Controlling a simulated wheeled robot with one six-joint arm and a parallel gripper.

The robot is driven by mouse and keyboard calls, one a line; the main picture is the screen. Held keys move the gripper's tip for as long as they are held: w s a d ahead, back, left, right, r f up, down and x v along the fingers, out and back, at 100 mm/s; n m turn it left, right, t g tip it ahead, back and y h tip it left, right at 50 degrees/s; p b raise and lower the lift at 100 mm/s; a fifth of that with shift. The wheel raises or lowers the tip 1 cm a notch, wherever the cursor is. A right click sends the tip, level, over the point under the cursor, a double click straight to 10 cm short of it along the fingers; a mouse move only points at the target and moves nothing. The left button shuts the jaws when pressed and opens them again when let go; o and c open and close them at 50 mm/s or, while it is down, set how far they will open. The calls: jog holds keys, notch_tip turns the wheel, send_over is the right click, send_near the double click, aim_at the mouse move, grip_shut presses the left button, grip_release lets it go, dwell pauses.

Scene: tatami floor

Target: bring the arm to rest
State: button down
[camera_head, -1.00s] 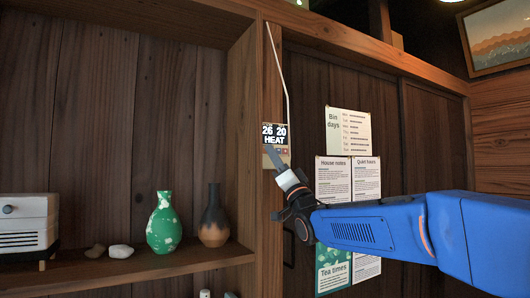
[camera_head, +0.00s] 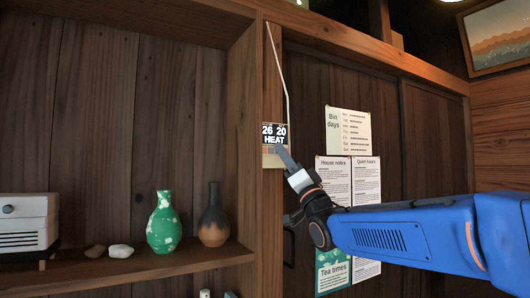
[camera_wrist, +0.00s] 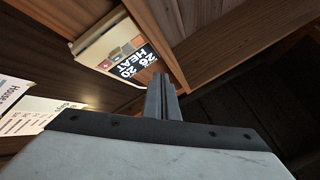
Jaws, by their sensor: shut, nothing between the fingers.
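My gripper (camera_head: 281,154) is at the end of my blue arm, in front of a wooden post. Its fingers are shut together with nothing between them. A wall control panel (camera_head: 267,140) on the post shows "26 20 HEAT". The fingertips are close to the panel's lower right; I cannot tell from the head view whether they touch. In the wrist view the shut fingers (camera_wrist: 162,97) point up beside the panel (camera_wrist: 115,50), which shows its dark display and several small buttons.
Left of the post, a shelf (camera_head: 150,266) holds a green vase (camera_head: 164,224), a dark vase (camera_head: 213,220), stones (camera_head: 120,251) and a white appliance (camera_head: 28,225). Paper notices (camera_head: 348,130) hang on the wall behind my arm. A white cord (camera_head: 280,65) runs up from the panel.

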jog(key=shift+d+f, duration=0.1)
jog(key=s+d+f+m+g+h, duration=0.1)
jog(key=s+d+f+g+h, duration=0.25)
jog(key=d+f+h, duration=0.6)
jog(key=s+d+f+m+g+h, duration=0.2)
jog(key=s+d+f+h, duration=0.25)
jog(key=d+f, duration=0.95)
jog(key=s+d+f+g+h, duration=0.1)
jog(key=s+d+f+g, duration=0.1)
jog(key=s+f, duration=0.7)
jog(key=s+d+f+n+g+h, duration=0.1)
jog(key=s+f+g, duration=0.4)
jog(key=s+f, duration=0.5)
jog(key=s+d+f+n+g+h, duration=0.1)
jog(key=s+d+f+g, duration=0.2)
jog(key=s+f, duration=0.7)
jog(key=shift+s+d+f, duration=0.15)
jog(key=shift+d+f, duration=0.35)
jog(key=shift+f, duration=0.2)
